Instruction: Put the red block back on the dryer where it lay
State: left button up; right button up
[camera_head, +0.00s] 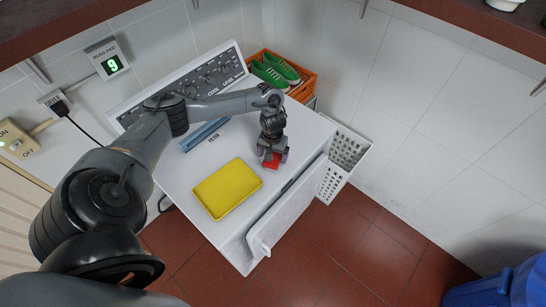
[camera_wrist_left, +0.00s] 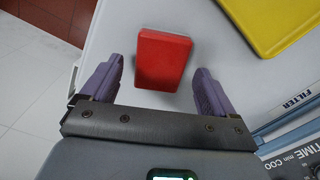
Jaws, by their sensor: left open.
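The red block (camera_head: 271,161) lies on the white top of the dryer (camera_head: 180,168), near its right edge. In the left wrist view the red block (camera_wrist_left: 162,60) sits between the two spread purple fingers, with a gap on each side. My left gripper (camera_head: 272,158) is right over the block and open, fingers pointing down; it also shows in the left wrist view (camera_wrist_left: 158,88). The gripper hides part of the block in the head view. My right gripper is not in view.
A yellow tray (camera_head: 228,187) lies on the dryer top, left of the block. The blue filter (camera_head: 204,134) is at the back. An orange crate (camera_head: 302,88) with green shoes and a white basket (camera_head: 344,155) stand beside the dryer.

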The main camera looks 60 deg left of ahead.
pick_arm(q)
notch_tip(320, 180, up, 9)
jog(key=p, duration=0.3)
jog(key=d+f+m+t+h, duration=0.15)
jog(key=d+m, duration=0.25)
jog(key=d, duration=0.7)
jog(key=w+d+f+m+t, duration=0.1)
jog(key=d+m+t, duration=0.2)
jog(key=d, duration=0.8)
jog(key=d+f+m+t+h, duration=0.15)
jog(key=d+m, duration=0.25)
jog(key=d, duration=0.6)
jog(key=s+a+r+g+y, duration=0.1)
jog(key=s+a+r, duration=0.1)
jog(key=s, duration=0.6)
jog(key=s+a+r+g+y, duration=0.1)
jog(key=s+r, duration=0.3)
jog(key=s, duration=0.4)
jog(key=shift+a+n+y, duration=0.3)
jog(key=shift+a+y, duration=0.1)
jog(key=shift+a, duration=0.2)
jog(key=shift+r, duration=0.1)
notch_tip(320, 180, up, 9)
jog(key=p, duration=0.9)
